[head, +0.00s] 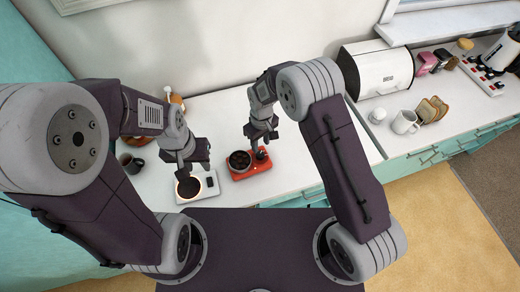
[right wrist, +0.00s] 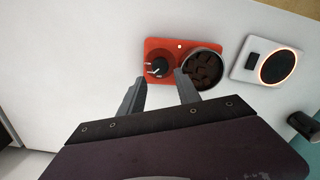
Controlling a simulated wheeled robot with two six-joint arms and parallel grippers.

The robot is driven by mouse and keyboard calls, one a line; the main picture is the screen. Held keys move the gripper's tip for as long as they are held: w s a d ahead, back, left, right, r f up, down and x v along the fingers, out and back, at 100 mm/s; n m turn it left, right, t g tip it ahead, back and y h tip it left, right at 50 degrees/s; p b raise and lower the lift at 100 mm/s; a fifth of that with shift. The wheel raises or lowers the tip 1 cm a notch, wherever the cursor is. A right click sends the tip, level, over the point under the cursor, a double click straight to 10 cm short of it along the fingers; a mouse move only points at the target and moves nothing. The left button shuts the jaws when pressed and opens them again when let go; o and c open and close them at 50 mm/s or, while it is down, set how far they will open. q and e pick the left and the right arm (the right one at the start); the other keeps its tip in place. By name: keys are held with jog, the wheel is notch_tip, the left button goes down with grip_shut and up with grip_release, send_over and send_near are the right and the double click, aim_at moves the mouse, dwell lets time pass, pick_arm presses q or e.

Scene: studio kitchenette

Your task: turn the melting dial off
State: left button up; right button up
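The red melting unit (head: 250,168) sits on the white counter, with a round pot of dark chocolate pieces (head: 239,160) on its left side in the head view. In the right wrist view the unit (right wrist: 152,50) shows a black dial (right wrist: 159,68) with a white mark, a small pale light, and the chocolate pot (right wrist: 203,69). My right gripper (head: 261,147) is above the dial side. In the right wrist view its fingers (right wrist: 159,84) are apart and empty, with the dial seen between and just beyond their tips. My left gripper (head: 187,172) hangs over a white hot plate; its finger opening is unclear.
The white hot plate (head: 211,187) has a glowing orange ring; it also shows in the right wrist view (right wrist: 249,62). A dark mug (head: 131,163) stands at the left. A white bread box (head: 376,69), white mug (head: 405,123) and bread slices (head: 432,109) are at the right.

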aim_at(261, 154)
notch_tip(261, 154, down, 6)
jog(key=shift+s+f+p, duration=0.1)
jog(key=shift+p, duration=1)
jog(key=shift+f, duration=0.5)
grip_shut()
